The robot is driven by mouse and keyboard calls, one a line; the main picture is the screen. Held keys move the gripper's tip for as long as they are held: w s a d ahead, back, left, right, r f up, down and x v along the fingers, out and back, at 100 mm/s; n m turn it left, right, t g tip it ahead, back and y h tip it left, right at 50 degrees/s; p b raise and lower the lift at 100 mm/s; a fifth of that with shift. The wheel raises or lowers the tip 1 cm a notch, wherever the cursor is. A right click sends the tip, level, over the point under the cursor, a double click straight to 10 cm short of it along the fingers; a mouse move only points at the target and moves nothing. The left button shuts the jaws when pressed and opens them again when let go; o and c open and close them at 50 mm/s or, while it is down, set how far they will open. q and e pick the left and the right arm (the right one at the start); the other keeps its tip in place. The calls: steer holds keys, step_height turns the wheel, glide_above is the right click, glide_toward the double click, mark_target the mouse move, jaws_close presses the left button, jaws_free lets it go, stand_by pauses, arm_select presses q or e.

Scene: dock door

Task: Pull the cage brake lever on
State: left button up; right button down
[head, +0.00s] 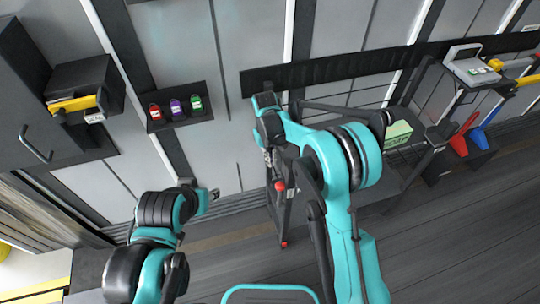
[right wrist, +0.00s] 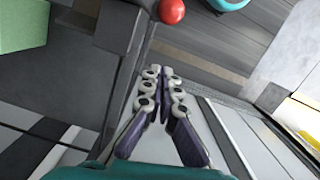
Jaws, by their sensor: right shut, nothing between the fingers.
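The cage (head: 370,185) is a dark-framed cart against the wall at centre right, partly hidden by my right arm. A red ball knob (head: 280,186) shows at its near left side; I take it as the brake lever's end. The knob also shows at the top of the right wrist view (right wrist: 171,11). My right gripper (right wrist: 162,73) is shut and empty, its fingertips apart from the knob. In the head view the right gripper (head: 268,152) is just above the knob, partly hidden by its own wrist. My left gripper (head: 213,194) is left of the cage, its fingers unclear.
A green labelled box (head: 397,134) lies in the cage. A wall shelf (head: 180,125) holds red, purple and green padlock-like items. A dark cabinet (head: 40,110) stands at left. Red and blue wedge-shaped items (head: 480,138) are at right. The front floor (head: 450,240) is clear.

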steer(key=s+f, duration=0.1)
steer(key=s+d+f+b, duration=0.2)
steer(key=shift+s+f, duration=0.35)
steer(key=shift+s, duration=0.05)
